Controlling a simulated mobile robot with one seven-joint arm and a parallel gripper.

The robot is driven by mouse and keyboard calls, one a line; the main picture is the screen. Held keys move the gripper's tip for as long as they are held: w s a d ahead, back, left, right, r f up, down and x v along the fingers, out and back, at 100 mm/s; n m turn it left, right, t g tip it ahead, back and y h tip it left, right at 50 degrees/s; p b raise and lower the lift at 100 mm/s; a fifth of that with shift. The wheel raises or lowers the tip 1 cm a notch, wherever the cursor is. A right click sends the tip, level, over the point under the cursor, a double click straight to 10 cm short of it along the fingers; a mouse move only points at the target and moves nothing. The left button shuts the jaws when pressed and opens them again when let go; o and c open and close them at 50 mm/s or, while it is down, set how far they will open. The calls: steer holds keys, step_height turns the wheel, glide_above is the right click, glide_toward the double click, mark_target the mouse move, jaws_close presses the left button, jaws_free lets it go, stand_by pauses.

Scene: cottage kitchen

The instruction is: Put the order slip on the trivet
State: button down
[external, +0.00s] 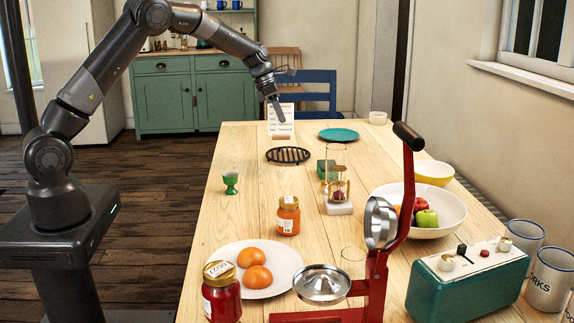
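The order slip (275,128) is a white sheet with lines of print, standing upright in a small wooden holder (281,137) at the far end of the table. The trivet (278,156) is a round black slatted rack lying flat on the table, nearer the camera than the slip; nothing lies on it. My gripper (281,115) points down and overlaps the slip in this view, hiding part of it. I cannot tell whether it touches the slip, or whether its fingers are open or shut.
A teal plate (338,134) lies right of the slip. A glass timer-like stand (338,207) and a green egg cup (230,183) stand nearer. Table around the trivet is clear.

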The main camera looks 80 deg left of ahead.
steer(key=shift+s+a+f, duration=0.4)
steer(key=shift+a+f, duration=1.45)
steer(key=shift+a, duration=0.3)
steer(key=shift+s+a+f, duration=0.45)
steer(key=shift+a+f, duration=1.35)
steer(key=shift+a, duration=0.35)
steer(key=shift+s+a+f, duration=0.4)
steer(key=shift+a+f, duration=1.45)
steer(key=shift+a, duration=0.3)
steer(key=shift+f, duration=0.15)
steer(key=c, duration=1.7)
jaws_free()
